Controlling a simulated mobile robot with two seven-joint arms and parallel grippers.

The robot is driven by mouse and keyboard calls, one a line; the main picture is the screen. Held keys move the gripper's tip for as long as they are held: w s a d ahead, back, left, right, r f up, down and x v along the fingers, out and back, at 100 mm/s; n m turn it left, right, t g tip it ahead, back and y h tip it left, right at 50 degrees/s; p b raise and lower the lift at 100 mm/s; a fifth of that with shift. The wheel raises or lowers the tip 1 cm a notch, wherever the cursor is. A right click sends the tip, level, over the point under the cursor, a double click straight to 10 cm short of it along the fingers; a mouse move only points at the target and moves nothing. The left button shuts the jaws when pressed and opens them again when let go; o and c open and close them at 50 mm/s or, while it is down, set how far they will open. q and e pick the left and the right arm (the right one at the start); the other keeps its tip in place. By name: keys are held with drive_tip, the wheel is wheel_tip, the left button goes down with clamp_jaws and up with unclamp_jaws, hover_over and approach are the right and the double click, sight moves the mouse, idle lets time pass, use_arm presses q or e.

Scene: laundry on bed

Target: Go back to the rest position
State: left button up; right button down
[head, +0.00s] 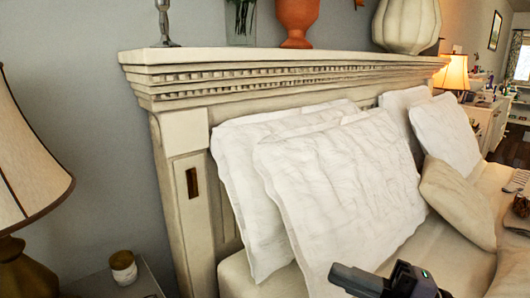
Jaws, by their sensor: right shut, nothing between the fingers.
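My right gripper (385,281) shows at the bottom edge of the head view, in front of the bed. It is dark, shut and empty, with the rest of the arm cut off by the frame. The bed's pale mattress (435,247) lies behind it and to its right. My left gripper is not in view.
White pillows (335,185) lean on the carved cream headboard (180,215); a beige cushion (457,203) lies to their right. Vases, including an orange one (297,20), stand on the headboard ledge. A lamp (28,165) and small jar (123,268) stand at the left.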

drive_tip(key=w+d+f+m+t+h+p, duration=0.1)
drive_tip(key=d+f+m+t+h, duration=0.2)
drive_tip(key=f+m+t+h, duration=0.45)
drive_tip(key=d+f+m+t+h+p, duration=0.1)
drive_tip(key=d+f+m+t+h, duration=0.2)
drive_tip(key=m, duration=0.8)
drive_tip(key=s+d+f+m+g+h, duration=0.1)
drive_tip(key=s+f+m+g+h, duration=0.1)
drive_tip(key=s+f, duration=0.4)
drive_tip(key=s+d+f+m+g+h+p, duration=0.1)
drive_tip(key=s+f+m+g+h, duration=0.2)
drive_tip(key=f, duration=1.1)
drive_tip(key=s+m+g, duration=0.2)
drive_tip(key=s+g, duration=0.1)
drive_tip(key=s, duration=0.1)
drive_tip(key=shift+s+h, duration=0.25)
drive_tip(key=shift+h, duration=0.1)
